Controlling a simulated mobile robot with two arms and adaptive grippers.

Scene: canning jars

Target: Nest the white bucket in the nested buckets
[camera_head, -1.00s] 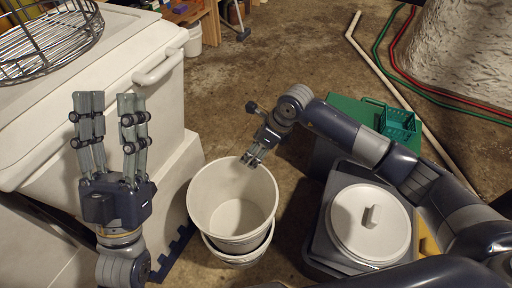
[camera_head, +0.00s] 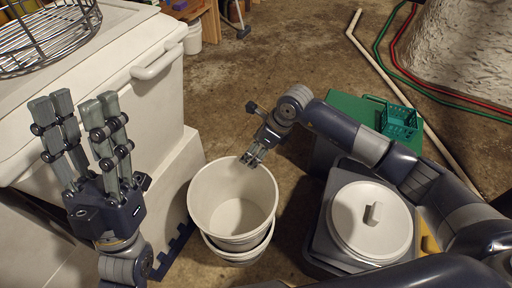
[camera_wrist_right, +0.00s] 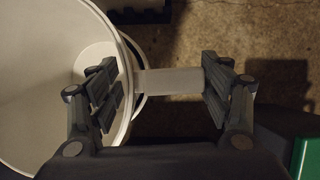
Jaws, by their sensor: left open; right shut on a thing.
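The white bucket (camera_head: 233,203) stands upright in the middle of the head view, above and partly inside the nested buckets (camera_head: 238,257), whose rims show below it. How deep it sits in them is hidden. My right gripper (camera_head: 251,160) is shut on the white bucket's far rim. In the right wrist view, the bucket (camera_wrist_right: 60,95) fills the left side and its wall lies between the fingers of the gripper (camera_wrist_right: 165,82). My left gripper (camera_head: 77,102) is open and empty, fingers pointing up, left of the buckets and in front of the white chest.
A white chest (camera_head: 155,100) with a wire basket (camera_head: 45,38) on it stands at left. A grey bin with a white lid (camera_head: 371,222) and a green box (camera_head: 338,115) with a green basket (camera_head: 399,121) stand right of the buckets.

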